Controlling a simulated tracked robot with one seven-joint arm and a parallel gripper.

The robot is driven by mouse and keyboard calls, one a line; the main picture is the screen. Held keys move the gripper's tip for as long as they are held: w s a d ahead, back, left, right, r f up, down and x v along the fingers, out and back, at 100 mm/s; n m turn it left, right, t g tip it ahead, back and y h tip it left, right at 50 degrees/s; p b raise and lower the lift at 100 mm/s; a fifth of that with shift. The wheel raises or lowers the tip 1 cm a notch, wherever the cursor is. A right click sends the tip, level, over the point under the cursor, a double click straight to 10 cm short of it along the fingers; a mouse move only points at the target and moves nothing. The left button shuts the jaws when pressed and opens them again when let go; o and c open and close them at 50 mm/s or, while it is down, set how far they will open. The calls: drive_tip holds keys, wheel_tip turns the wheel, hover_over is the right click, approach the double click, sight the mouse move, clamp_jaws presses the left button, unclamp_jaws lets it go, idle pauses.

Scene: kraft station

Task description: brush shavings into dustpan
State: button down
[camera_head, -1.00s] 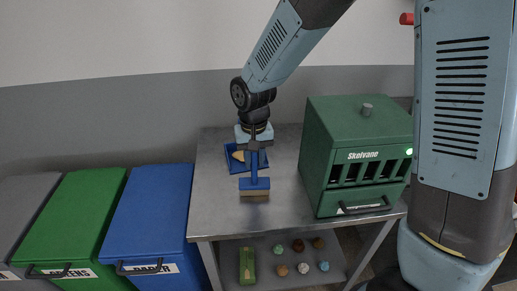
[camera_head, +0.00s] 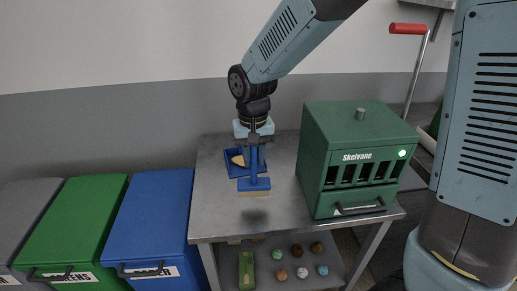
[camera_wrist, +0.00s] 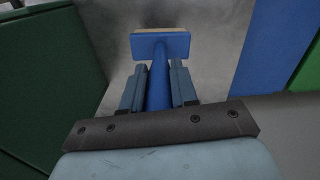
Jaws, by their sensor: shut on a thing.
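My gripper (camera_head: 254,139) is shut on the handle of a blue brush (camera_head: 254,183) with pale bristles, over the metal table. In the wrist view my gripper (camera_wrist: 158,88) has a finger on each side of the handle, and the brush head (camera_wrist: 160,45) points away from it. A blue dustpan (camera_head: 233,170) lies on the table just behind and left of the brush. Tan shavings (camera_head: 238,160) show on the dustpan, partly hidden by the arm and brush. I cannot tell whether the bristles touch the table.
A green Skelvane box (camera_head: 350,155) stands on the metal table's (camera_head: 215,215) right side. Blue (camera_head: 150,215) and green (camera_head: 70,220) lidded bins stand to the left. Several small balls (camera_head: 296,250) and a green block (camera_head: 246,268) sit on the lower shelf. The table's front left is clear.

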drive_tip(key=shift+r, duration=1.25)
